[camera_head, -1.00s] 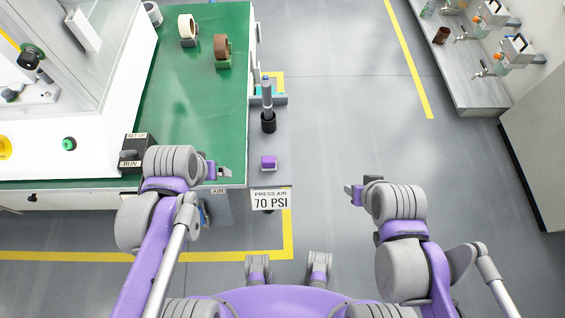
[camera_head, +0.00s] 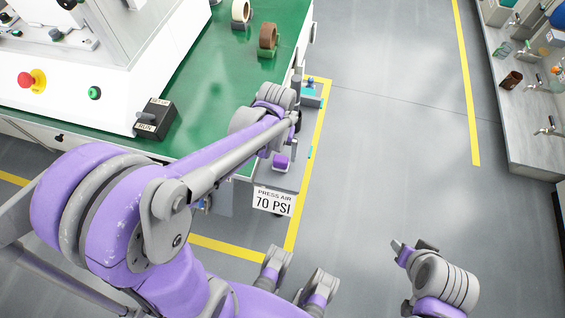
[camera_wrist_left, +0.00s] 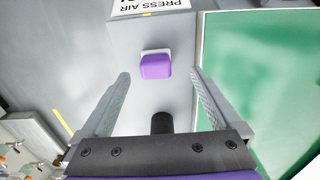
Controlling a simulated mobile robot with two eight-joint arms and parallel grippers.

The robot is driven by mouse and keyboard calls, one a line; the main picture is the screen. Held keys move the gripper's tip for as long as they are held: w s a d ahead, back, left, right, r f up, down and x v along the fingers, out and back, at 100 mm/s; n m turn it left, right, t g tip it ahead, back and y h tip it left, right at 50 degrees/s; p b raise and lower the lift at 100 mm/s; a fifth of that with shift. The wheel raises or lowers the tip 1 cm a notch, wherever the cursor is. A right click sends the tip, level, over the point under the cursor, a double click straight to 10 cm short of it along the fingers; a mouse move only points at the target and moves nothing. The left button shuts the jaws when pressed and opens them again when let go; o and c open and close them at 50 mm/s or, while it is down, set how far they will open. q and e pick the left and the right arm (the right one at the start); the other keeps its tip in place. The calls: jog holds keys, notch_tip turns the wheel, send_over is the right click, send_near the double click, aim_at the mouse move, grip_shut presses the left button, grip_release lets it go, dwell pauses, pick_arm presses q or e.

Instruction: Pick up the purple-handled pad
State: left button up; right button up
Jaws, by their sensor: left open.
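The purple-handled pad (camera_head: 281,162) sits on a narrow grey shelf at the right side of the green bench, behind the PRESS AIR sign. In the left wrist view the purple handle (camera_wrist_left: 156,66) shows on a pale base, ahead of and between my left fingertips. My left gripper (camera_wrist_left: 160,74) is open and empty, with clear gaps to the pad. In the head view my left forearm and wrist reach over the shelf and hide most of that gripper. My right gripper (camera_head: 400,248) hangs over open floor at the lower right, away from the pad; its jaw gap is unclear.
A black cylinder (camera_wrist_left: 162,123) stands on the shelf close to my left gripper's palm. The 70 PSI sign (camera_head: 274,201) hangs at the shelf's front end. Tape rolls (camera_head: 268,39) and a black switch box (camera_head: 154,117) are on the green bench (camera_head: 212,95).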

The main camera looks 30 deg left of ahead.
aim_at(280, 159)
pick_arm(q)
jog(key=f, duration=0.4)
jog(key=f+b, duration=0.1)
jog(key=f, duration=0.1)
jog(key=shift+w+d, duration=0.15)
jog(key=shift+d, duration=0.15)
grip_shut()
notch_tip(280, 159, up, 10)
jog(key=shift+p, duration=0.95)
jog(key=c, duration=0.7)
grip_release()
jog(key=c, duration=0.6)
jog(key=shift+d+f, duration=0.1)
